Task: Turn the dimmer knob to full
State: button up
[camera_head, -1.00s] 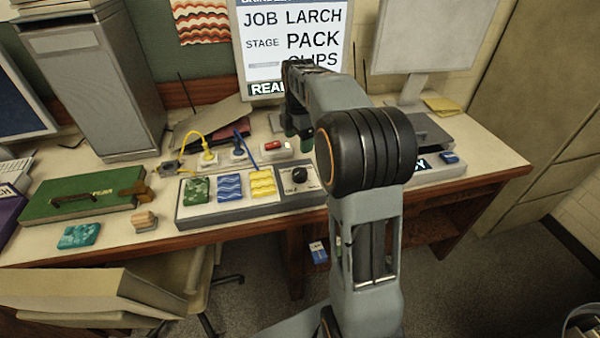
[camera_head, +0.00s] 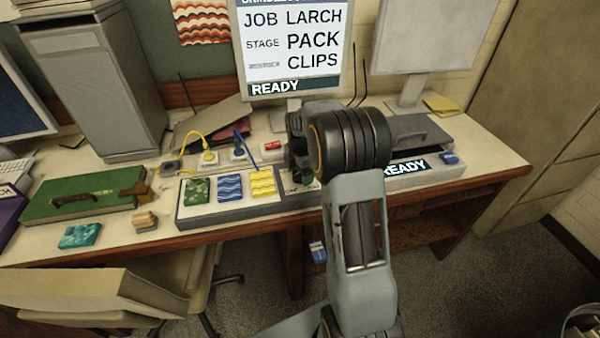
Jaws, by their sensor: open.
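The dimmer knob was the black round knob on the right end of a long grey console (camera_head: 225,210). Now my gripper and arm hide it in the head view. A strip of the pale dimmer panel (camera_head: 287,189) still shows below and left of the gripper. My gripper (camera_head: 298,174) is open and points down at the knob's place. I cannot tell whether its fingers are around the knob or above it.
Green, blue and yellow patterned tiles (camera_head: 230,188) lie on the console left of the gripper. A red switch (camera_head: 273,146), yellow plug (camera_head: 209,156) and blue plug (camera_head: 238,150) stand behind. A READY display (camera_head: 405,168) is to the right, and a large screen (camera_head: 292,50) behind.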

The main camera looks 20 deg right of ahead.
jog(key=shift+f, duration=0.2)
jog(key=shift+c, duration=0.2)
jog(key=c, duration=0.9)
